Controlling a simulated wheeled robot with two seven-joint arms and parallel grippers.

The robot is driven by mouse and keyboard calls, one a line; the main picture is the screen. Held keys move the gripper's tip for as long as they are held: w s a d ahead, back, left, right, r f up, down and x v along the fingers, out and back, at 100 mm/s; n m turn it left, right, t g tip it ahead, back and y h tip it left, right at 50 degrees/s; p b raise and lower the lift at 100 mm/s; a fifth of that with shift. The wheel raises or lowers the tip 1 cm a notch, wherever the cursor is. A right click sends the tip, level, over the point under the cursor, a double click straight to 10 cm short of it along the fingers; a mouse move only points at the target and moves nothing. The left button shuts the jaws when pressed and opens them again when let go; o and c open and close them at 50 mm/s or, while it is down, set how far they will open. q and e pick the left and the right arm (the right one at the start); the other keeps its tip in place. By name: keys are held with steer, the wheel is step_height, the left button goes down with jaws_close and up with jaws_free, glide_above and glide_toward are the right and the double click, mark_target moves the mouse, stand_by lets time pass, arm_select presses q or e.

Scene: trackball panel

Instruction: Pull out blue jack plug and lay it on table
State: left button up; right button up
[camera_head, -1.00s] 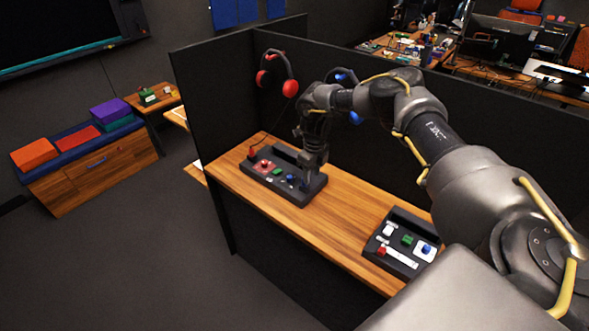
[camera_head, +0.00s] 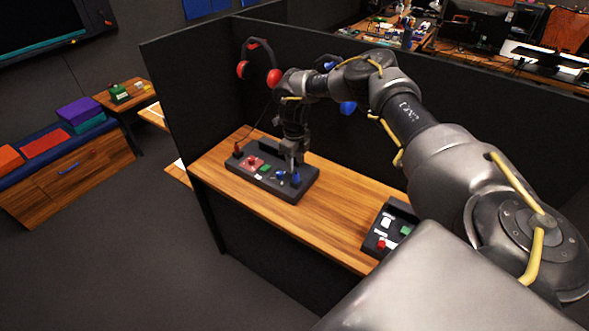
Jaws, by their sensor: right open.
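A black panel (camera_head: 305,190) with coloured controls lies on the wooden table (camera_head: 330,212). A blue plug-like piece (camera_head: 296,178) stands near the panel's right end, and I take it for the blue jack plug. My right gripper (camera_head: 294,163) points down just above and behind it, with its jaws open. Whether the fingers are around the plug or touching it is too small to tell. My left gripper is not in view.
Red headphones (camera_head: 242,70) hang on the dark partition (camera_head: 195,110), with a cable down to the panel's left end. Blue headphones (camera_head: 347,107) are partly behind my arm. A second panel (camera_head: 388,225) lies at the table's right. Bare table lies between the panels.

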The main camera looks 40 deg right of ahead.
mark_target(296, 172)
steer(key=shift+s+f+b, duration=0.2)
steer(key=shift+f+b, duration=0.3)
steer(key=shift+f, duration=0.15)
steer(key=shift+s+f+b, duration=0.2)
steer(key=shift+f+b, duration=0.25)
steer(key=shift+f, duration=0.15)
step_height(296, 172, down, 3)
steer(key=shift+w+b, duration=0.1)
steer(key=shift+b, duration=0.75)
steer(key=shift+f, duration=0.45)
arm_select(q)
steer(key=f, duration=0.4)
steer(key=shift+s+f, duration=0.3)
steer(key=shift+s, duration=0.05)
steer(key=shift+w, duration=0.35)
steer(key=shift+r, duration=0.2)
arm_select(e)
steer(key=shift+r, duration=0.1)
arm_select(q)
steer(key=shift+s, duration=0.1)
arm_select(e)
jaws_close()
